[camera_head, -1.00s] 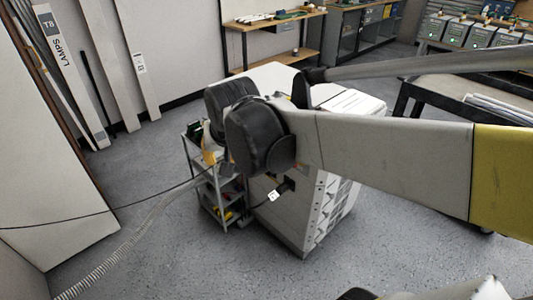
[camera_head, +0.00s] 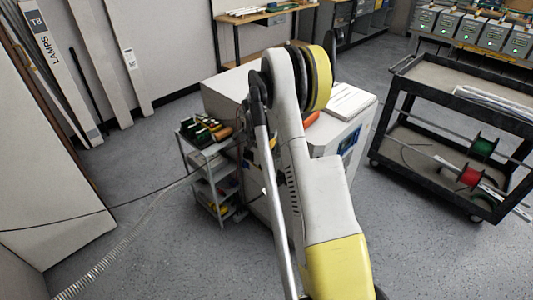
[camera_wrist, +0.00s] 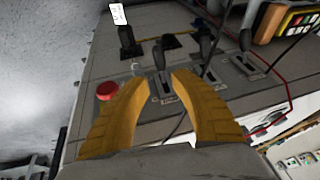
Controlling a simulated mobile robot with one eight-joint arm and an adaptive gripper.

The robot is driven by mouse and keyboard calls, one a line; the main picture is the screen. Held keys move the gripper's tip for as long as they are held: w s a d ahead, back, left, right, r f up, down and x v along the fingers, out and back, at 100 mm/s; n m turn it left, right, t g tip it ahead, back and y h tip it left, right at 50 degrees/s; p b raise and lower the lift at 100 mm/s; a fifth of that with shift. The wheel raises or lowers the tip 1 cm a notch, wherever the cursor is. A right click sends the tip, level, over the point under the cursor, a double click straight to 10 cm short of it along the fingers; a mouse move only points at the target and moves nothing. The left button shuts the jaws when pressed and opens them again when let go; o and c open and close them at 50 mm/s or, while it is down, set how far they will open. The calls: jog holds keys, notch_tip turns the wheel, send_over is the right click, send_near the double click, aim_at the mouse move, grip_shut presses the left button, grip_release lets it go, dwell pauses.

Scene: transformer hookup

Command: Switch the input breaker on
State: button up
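The other lever (camera_wrist: 246,40) stands in a slot to the right. I see no readable label telling which is the input breaker. My gripper (camera_wrist: 158,82) has its yellow fingers spread apart with nothing held. I cannot tell whether a finger touches the near lever. In the head view the white cabinet (camera_head: 225,95) stands in the middle, and my arm hides my gripper and the panel.
A red button (camera_wrist: 107,91) sits left of the near lever. Black plugs (camera_wrist: 127,38) and cables rise from the panel. A small tool cart (camera_head: 203,155) stands left of the cabinet. A black cart with spools (camera_head: 440,78) stands to the right.

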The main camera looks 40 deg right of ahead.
aim_at(267, 152)
jog(key=b+x, duration=0.4)
jog(key=x, duration=0.6)
jog(key=shift+f, duration=0.2)
jog(key=shift+r, duration=0.1)
grip_shut()
